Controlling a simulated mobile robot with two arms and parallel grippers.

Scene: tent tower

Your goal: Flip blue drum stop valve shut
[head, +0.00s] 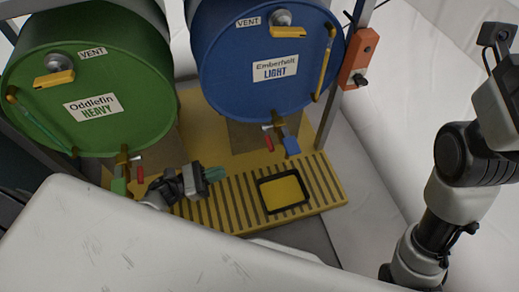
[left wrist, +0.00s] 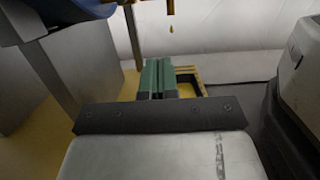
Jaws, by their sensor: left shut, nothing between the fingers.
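The blue drum (head: 262,95), labelled "Emberhalt LIGHT", lies on its side at the top middle of the head view. Its brass stop valve (head: 278,124) sits low on the drum face, with a red-ended lever (head: 269,142) and a blue piece (head: 291,146) hanging below. My left gripper (head: 216,174) is left of and below this valve, apart from it. Its green fingers (left wrist: 158,78) are together and empty in the left wrist view. My right gripper is outside the views.
A green drum (head: 92,85), labelled "Oddlefin HEAVY", lies to the left with a similar valve (head: 124,160). A slatted yellow platform (head: 325,185) lies below, bearing a black-rimmed tray (head: 262,197). An orange box (head: 360,57) is on the frame post right of the blue drum.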

